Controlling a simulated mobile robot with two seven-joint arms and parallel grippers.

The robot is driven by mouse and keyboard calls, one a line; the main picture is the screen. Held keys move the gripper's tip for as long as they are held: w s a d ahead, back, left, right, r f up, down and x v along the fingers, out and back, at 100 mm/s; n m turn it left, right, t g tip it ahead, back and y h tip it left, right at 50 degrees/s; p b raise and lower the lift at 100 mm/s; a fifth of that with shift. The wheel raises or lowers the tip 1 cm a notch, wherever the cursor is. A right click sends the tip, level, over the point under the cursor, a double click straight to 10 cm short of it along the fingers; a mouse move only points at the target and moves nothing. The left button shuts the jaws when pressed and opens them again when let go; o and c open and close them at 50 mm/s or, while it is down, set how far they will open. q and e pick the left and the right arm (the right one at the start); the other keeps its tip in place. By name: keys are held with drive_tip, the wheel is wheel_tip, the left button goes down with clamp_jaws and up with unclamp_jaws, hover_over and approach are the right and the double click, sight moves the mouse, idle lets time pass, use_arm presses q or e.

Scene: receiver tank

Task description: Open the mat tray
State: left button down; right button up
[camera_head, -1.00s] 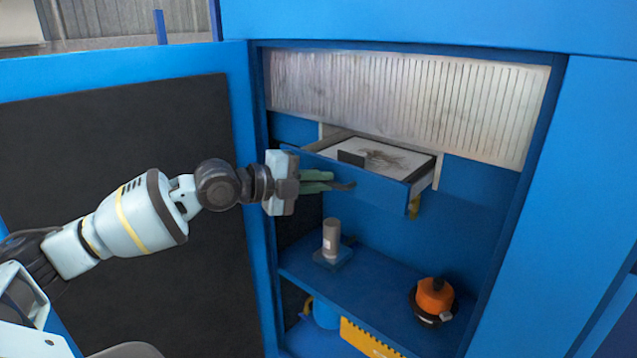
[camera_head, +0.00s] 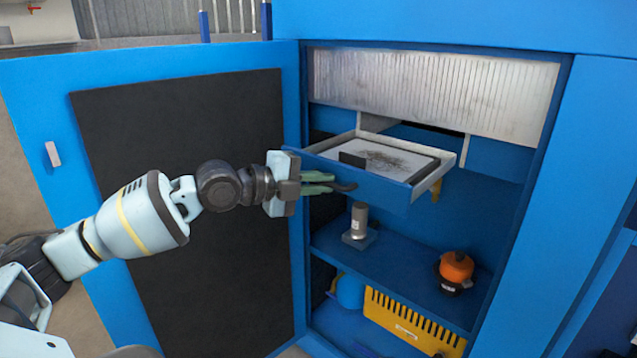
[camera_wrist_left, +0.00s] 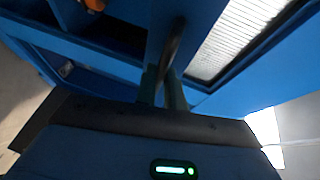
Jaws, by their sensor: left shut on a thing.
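The mat tray (camera_head: 432,183) is a blue-fronted drawer with pale side walls, pulled out of the blue cabinet below the ribbed panel. A dark-edged mat with a white, grey-smudged surface (camera_head: 387,157) lies in it. My left gripper (camera_head: 330,184) is at the left part of the tray front, its green fingers shut on the dark tray handle (camera_head: 345,187). In the left wrist view the dark curved handle (camera_wrist_left: 172,48) runs between the fingers. My right gripper is not in view.
The open cabinet door (camera_head: 190,200) stands left, behind my arm. On the shelf below are a grey cylinder (camera_head: 359,217) and an orange-and-black object (camera_head: 455,268). A yellow slotted piece (camera_head: 410,318) and a blue rounded object (camera_head: 350,291) are lower down.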

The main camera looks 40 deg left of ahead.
use_arm(q)
drive_tip(key=shift+s, duration=0.2)
drive_tip(key=shift+w, duration=0.1)
drive_tip(key=c, duration=1.5)
unclamp_jaws()
